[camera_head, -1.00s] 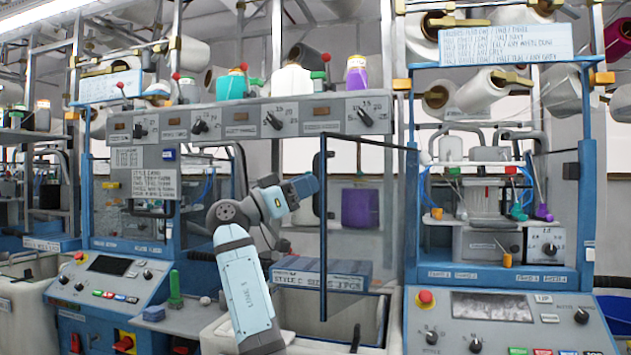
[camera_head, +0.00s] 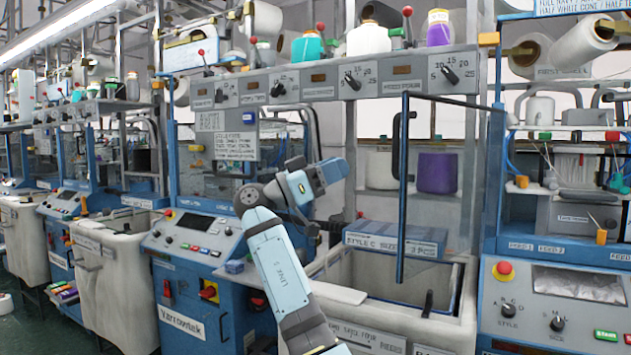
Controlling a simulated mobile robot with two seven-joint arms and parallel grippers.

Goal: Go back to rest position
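My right arm, pale blue and grey, rises from the bottom middle and bends at a dark joint. Its blue wrist end, where my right gripper (camera_head: 334,170) is, stands in front of the knitting machine, left of a dark blue upright bar (camera_head: 403,190). I cannot make out the fingers, so I cannot tell whether it is open or shut. No held object shows. My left gripper is not in view.
Below and right of the wrist is a pale bin (camera_head: 452,318) with a blue labelled box (camera_head: 395,238) at its back. Blue control consoles stand left (camera_head: 190,245) and right (camera_head: 555,295). Green floor (camera_head: 35,325) shows free at the lower left.

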